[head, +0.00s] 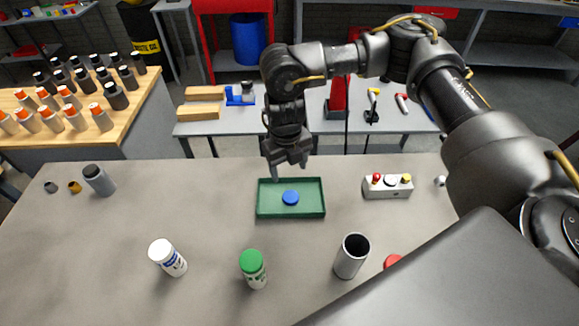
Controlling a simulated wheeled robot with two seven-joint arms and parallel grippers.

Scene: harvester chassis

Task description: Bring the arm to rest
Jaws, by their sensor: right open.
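My right arm comes in from the right and bends down over the grey table (150,225). My right gripper (290,172) points down at the back edge of a green tray (264,211). It is open, and I see nothing between its fingers. A round blue lid (290,198) lies in the tray, apart from the gripper. My left gripper is not in view.
A white bottle (168,257), a green-capped bottle (253,268), a metal cup (351,256) and a red lid (393,261) are near the front. A button box (388,187) is right of the tray. A grey-capped container (98,180) is at left. The left-centre table is clear.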

